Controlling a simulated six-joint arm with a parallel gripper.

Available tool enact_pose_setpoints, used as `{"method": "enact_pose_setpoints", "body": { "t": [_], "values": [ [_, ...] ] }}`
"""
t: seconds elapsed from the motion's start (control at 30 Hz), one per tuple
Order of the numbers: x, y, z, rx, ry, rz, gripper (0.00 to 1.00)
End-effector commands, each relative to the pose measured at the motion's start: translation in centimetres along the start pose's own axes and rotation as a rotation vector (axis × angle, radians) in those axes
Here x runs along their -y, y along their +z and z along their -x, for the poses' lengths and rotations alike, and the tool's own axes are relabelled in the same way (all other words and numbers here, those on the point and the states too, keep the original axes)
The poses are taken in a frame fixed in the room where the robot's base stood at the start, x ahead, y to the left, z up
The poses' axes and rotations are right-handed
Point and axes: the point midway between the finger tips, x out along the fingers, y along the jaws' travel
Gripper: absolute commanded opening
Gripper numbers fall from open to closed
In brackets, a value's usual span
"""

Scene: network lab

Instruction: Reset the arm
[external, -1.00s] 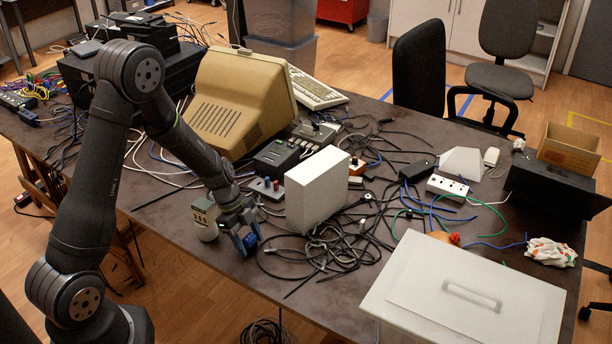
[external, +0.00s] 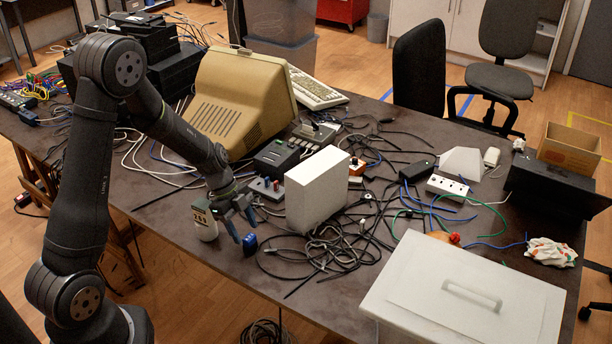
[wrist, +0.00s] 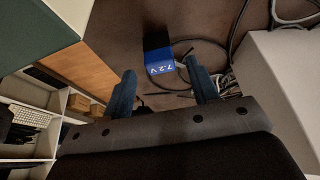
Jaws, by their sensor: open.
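My gripper (external: 244,228) is open and empty above the table, near the front edge. A small blue battery block (external: 250,244) lies on the table just below the fingertips, apart from them. In the wrist view the block (wrist: 160,62), marked "7.2 V", shows beyond the two spread fingers, and the gripper (wrist: 164,84) holds nothing. My arm reaches over the table from the left and bends down to this spot.
A beige monitor (external: 238,100) is behind my arm. A large white lidded bin (external: 465,290) is at the front right.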

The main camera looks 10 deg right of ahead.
Motion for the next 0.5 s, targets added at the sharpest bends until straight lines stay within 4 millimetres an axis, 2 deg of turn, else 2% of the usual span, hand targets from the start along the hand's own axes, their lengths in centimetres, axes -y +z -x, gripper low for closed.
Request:
{"method": "enact_pose_setpoints", "body": {
  "t": [0.03,0.27,0.5],
  "values": [
    [-0.1,0.0,-1.1,0.0,0.004,0.0,0.54],
    [-0.1,0.1,-5.0,0.001,0.004,0.001,0.54],
    [0.1,-1.5,-1.0,0.001,-0.005,-0.003,0.54]
  ]
}}
